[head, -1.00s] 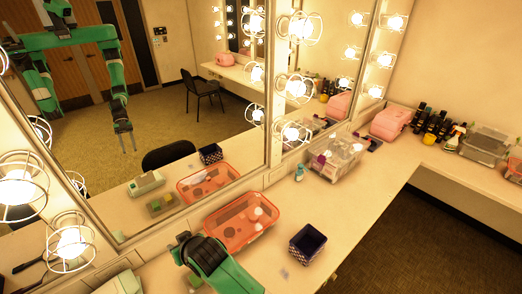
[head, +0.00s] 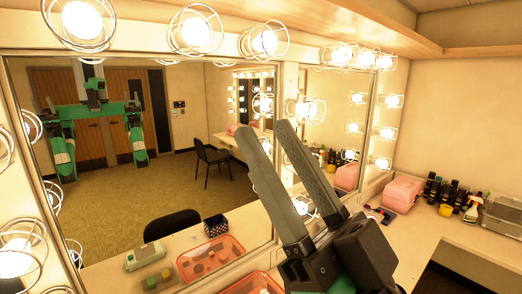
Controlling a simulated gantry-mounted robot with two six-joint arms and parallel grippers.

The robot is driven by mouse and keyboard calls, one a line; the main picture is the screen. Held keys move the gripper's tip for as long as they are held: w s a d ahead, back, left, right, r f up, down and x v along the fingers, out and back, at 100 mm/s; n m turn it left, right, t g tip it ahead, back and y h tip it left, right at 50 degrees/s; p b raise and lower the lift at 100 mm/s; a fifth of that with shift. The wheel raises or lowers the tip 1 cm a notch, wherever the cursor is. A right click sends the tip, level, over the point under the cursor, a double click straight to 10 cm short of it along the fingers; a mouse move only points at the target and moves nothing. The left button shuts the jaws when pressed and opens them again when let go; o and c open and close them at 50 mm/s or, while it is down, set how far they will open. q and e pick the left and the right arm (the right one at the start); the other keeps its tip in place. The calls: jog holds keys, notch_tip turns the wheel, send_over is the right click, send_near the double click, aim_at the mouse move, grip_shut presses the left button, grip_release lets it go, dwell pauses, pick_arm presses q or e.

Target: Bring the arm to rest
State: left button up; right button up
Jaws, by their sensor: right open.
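My right gripper (head: 262,143) is large in the middle of the head view, raised in front of the mirror with its two long grey fingers pointing up. The fingers are apart with nothing between them. My green arm link shows at the bottom edge below it. The mirror (head: 130,200) reflects my body with both green arms hanging down. My left gripper does not show directly in this view.
An orange tray (head: 256,284) lies on the counter at the bottom, partly cut off. A pink case (head: 402,194), several dark bottles (head: 445,190), a spray bottle (head: 472,209) and a clear bin (head: 503,213) stand at right. Caged bulbs (head: 263,40) line the mirror frame.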

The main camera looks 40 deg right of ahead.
notch_tip(320, 180, down, 34)
jog(key=b, duration=3.3)
jog(key=shift+r+b, duration=0.2)
jog(key=shift+b, duration=0.15)
jog(key=shift+o, duration=1.2)
